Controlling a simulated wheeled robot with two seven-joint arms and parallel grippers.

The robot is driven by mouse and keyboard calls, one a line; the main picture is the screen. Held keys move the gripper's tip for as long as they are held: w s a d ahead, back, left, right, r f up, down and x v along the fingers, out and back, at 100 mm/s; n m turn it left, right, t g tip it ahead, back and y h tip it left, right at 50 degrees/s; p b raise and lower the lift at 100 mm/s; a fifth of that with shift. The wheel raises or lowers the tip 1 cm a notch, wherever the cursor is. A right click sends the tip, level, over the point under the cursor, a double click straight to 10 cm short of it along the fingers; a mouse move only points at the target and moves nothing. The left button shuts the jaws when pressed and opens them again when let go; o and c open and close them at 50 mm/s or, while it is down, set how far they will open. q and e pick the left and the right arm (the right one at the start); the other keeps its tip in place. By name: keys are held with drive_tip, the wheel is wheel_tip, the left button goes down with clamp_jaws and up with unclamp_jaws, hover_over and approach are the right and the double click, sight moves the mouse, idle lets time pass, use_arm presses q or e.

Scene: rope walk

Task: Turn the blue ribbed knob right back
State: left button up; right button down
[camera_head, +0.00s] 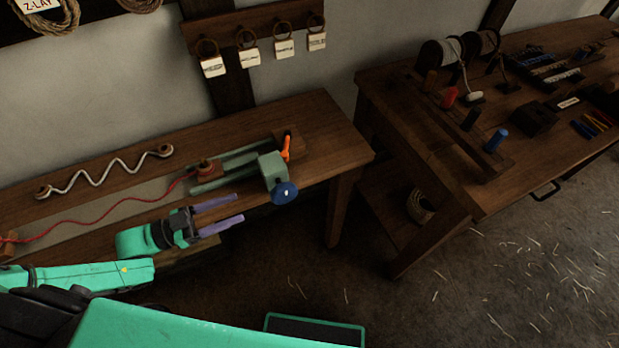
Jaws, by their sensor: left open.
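The dark blue round knob (285,193), with a small white mark on its face, sits on the front of a green carriage (270,168) near the right end of the left bench. Its ribs are too small to tell. My left gripper (239,207) is open, with two purple fingers pointing right toward the knob. The fingers are apart from the knob, a short way to its left, with nothing between them. My right gripper is not in view.
An orange lever (286,147) stands just behind the carriage. A red cord (110,215) runs left from a hook block (206,168). The right bench (545,175) holds reels and coloured pegs. Open floor (400,305) lies in front.

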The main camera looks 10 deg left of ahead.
sight(272, 194)
use_arm(q)
drive_tip(key=p+x, duration=0.2)
drive_tip(key=x, duration=1.1)
drive_tip(key=shift+w+d+r, duration=0.15)
drive_tip(key=shift+w+d, duration=0.05)
drive_tip(key=shift+c, duration=0.3)
